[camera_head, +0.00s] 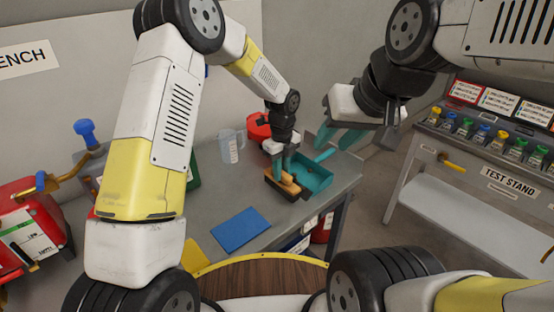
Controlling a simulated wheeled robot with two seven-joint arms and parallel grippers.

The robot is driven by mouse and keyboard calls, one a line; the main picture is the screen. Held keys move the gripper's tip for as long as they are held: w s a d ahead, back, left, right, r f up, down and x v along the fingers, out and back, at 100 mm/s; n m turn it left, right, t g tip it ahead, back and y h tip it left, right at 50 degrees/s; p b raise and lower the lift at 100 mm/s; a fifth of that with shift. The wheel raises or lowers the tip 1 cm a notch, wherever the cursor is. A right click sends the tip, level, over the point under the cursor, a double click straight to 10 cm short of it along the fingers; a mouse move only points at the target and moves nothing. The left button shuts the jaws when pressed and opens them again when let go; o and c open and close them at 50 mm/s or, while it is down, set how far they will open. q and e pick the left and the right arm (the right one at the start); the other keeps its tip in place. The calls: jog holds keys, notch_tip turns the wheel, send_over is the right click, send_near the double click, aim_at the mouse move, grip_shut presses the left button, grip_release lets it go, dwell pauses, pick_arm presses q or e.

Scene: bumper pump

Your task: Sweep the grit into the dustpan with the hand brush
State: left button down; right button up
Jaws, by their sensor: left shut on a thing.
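The hand brush (289,188) has an orange-tan body and a dark underside. My left gripper (286,172) is shut on it from above, at the left side of the dustpan. The teal dustpan (318,180) lies on the bench near its right end, with its handle (325,155) pointing up and to the right. The brush overlaps the pan's left edge in the picture; I cannot tell whether they touch. I cannot make out any grit.
The grey bench (222,192) also bears a clear measuring jug (231,146), a red container (258,128) and a blue mat (240,230). A red machine (35,225) stands at left. The test stand (480,160) is at right, across open floor.

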pick_arm(q)
jog(key=shift+d, duration=0.15)
jog(key=shift+w+d+r, duration=0.3)
jog(key=shift+w+d, duration=0.3)
jog(key=shift+d, duration=0.2)
jog(key=shift+w+d+r, duration=0.25)
jog(key=shift+w+d, duration=0.35)
jog(key=shift+d, duration=0.2)
jog(key=shift+w+d, duration=0.1)
jog(key=shift+w+d, duration=0.65)
jog(key=shift+d, duration=0.25)
jog(key=shift+w+d, duration=0.6)
jog(key=shift+d, duration=0.25)
jog(key=shift+r, duration=0.1)
jog(key=shift+r, duration=2.85)
